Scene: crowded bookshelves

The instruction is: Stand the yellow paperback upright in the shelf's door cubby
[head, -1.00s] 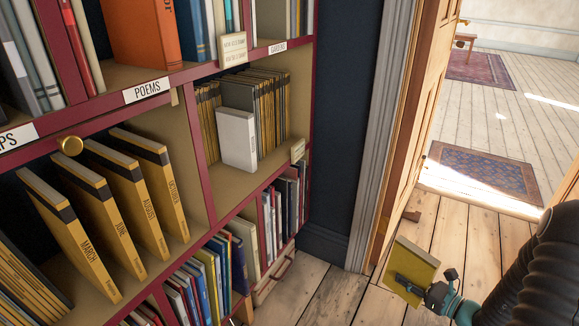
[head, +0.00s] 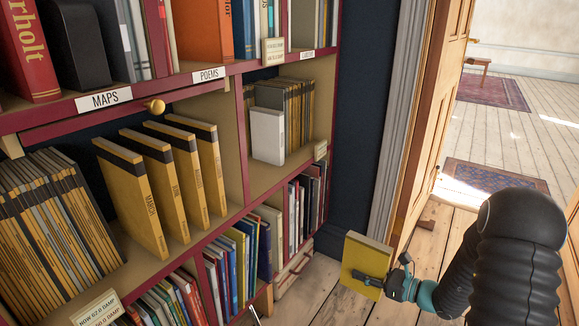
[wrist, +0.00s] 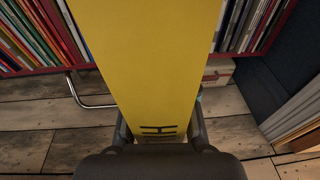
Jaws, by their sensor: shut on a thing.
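The yellow paperback (head: 368,252) is held by my gripper (head: 368,279) in front of the open doorway, at the lower right of the head view. It stands roughly upright, with a pale page edge along its top. In the wrist view the yellow paperback (wrist: 152,60) fills the middle, and my gripper (wrist: 158,130) is shut on its lower end. The shelf (head: 242,130) is to the left. Its right-hand cubby (head: 290,175), nearest the door, holds a row of thin yellow-spined volumes (head: 290,105) and a white book or box (head: 267,136) in front of them.
The left cubby holds several yellow month-labelled volumes (head: 150,205). Wooden floor (head: 335,305) lies below the paperback.

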